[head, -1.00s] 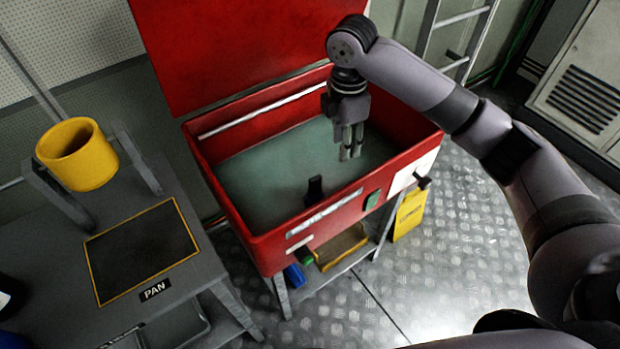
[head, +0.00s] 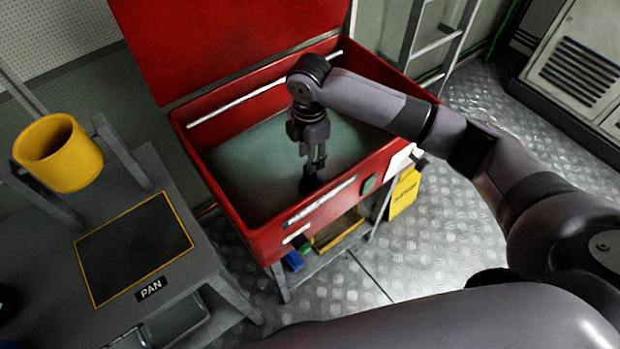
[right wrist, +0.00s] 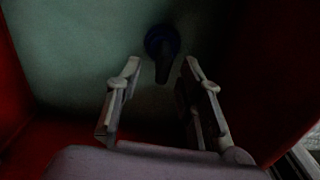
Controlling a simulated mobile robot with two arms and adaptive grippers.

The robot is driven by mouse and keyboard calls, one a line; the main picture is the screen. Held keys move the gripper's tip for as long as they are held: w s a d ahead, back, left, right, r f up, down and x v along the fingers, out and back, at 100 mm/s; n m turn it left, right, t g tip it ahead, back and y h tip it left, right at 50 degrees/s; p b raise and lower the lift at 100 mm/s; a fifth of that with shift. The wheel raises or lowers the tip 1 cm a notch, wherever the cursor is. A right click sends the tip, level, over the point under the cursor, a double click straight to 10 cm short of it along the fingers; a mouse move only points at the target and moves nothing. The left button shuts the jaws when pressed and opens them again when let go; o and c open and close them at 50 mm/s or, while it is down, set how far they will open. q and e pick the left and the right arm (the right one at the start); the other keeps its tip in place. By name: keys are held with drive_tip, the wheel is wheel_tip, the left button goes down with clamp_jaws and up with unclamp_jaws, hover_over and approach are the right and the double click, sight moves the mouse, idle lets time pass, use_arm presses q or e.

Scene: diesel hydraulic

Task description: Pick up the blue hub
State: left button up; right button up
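The blue hub (head: 309,185) looks almost black in the head view. It stands in the red tub (head: 230,220) on the grey-green bottom, near the front wall. In the right wrist view the hub (right wrist: 162,42) is dark blue, with a round base and a narrower stem. My right gripper (head: 314,170) points down inside the tub, just above the hub, and partly overlaps it in the head view. In the right wrist view its two fingers (right wrist: 158,78) are apart, with the stem beyond and between their tips; nothing is held. My left gripper is not in view.
The tub's red lid (head: 230,40) stands up behind it. A grey bench (head: 50,260) with a yellow pot (head: 58,155) and a dark pan mat (head: 135,245) is at the left. A ladder (head: 435,40) and a cabinet (head: 585,65) stand at the right.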

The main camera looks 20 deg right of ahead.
drive_tip(key=f, duration=0.5)
drive_tip(key=shift+s+f, duration=0.15)
drive_tip(key=shift+s, duration=0.1)
clamp_jaws()
idle(0.7)
